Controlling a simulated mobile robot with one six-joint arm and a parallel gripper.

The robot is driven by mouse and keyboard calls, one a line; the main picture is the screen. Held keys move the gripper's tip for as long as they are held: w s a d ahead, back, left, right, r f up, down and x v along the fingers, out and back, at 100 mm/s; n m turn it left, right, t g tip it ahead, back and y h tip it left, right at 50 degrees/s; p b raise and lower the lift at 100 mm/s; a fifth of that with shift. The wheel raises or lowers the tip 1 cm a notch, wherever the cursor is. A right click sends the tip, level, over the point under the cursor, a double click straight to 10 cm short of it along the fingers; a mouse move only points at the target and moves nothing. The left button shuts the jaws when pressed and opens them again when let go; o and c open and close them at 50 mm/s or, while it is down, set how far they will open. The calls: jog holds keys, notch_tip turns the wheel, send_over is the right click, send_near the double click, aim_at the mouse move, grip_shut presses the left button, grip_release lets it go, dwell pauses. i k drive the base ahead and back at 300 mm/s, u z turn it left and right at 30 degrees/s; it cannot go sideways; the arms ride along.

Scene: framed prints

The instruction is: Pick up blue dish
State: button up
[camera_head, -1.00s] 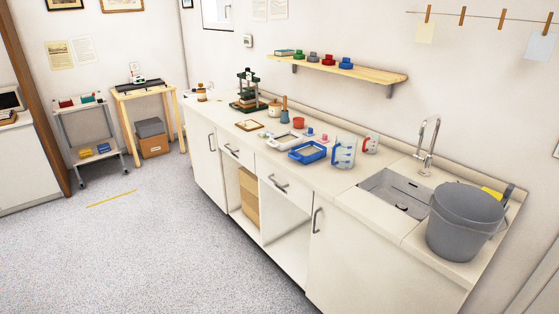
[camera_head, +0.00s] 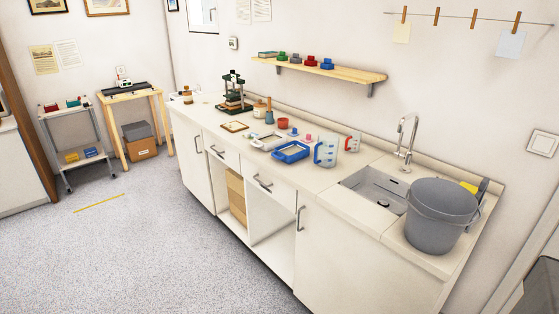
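My gripper is not in view.
A grey bucket (camera_head: 440,216) stands at the counter's right end by the sink (camera_head: 376,189). A red-handled jug (camera_head: 352,141), red cup (camera_head: 283,123) and dark green press (camera_head: 234,92) are also on the counter. A wooden shelf (camera_head: 330,73) hangs above. The floor (camera_head: 130,250) in front is clear.

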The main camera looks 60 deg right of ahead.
aim_at(292, 152)
jog(key=z, duration=0.35)
jog(key=i, duration=1)
jog(key=u, duration=0.35)
